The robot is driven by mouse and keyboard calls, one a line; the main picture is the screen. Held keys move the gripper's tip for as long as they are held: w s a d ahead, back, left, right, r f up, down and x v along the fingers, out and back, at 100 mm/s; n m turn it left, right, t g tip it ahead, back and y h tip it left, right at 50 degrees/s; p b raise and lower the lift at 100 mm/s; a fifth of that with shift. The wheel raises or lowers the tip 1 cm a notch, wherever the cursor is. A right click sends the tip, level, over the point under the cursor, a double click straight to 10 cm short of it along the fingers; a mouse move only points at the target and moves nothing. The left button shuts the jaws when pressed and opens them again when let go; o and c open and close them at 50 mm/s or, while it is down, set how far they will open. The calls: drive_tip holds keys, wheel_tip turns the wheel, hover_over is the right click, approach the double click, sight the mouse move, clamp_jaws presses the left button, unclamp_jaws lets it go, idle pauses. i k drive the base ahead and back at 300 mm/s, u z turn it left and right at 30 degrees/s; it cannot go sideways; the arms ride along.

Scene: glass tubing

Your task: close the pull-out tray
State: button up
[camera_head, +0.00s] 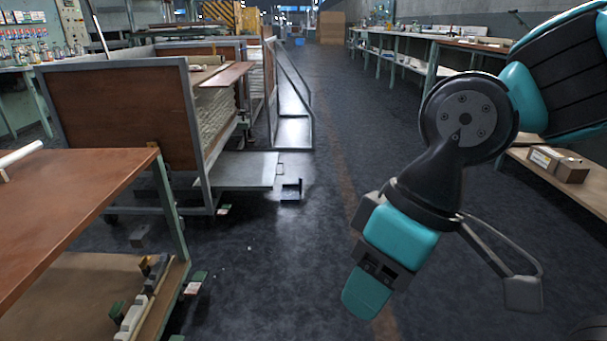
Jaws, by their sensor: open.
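The pull-out tray (240,171) is a flat grey-green panel low on the right side of a wheeled cart (110,108). It sticks out to the right over the floor, with a small tab or handle (280,169) at its outer edge. My gripper (443,292) is in the right foreground, pointing down, with its fingers spread wide and nothing between them. It is well apart from the tray, nearer to the camera and to its right. The tray's inner end is hidden inside the cart.
A small dark block (291,190) lies on the floor beside the tray's outer end. A brown-topped bench (75,205) fills the left foreground. Workbenches and a low shelf with a box (558,165) line the right. The aisle floor between is mostly clear.

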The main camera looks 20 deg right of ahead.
sight(233, 169)
drive_tip(key=z, duration=0.45)
drive_tip(key=k, duration=0.95)
drive_tip(key=z, duration=1.05)
drive_tip(key=i, duration=1.95)
drive_tip(key=u, duration=1.05)
drive_tip(key=i, duration=0.85)
drive_tip(key=u, duration=0.9)
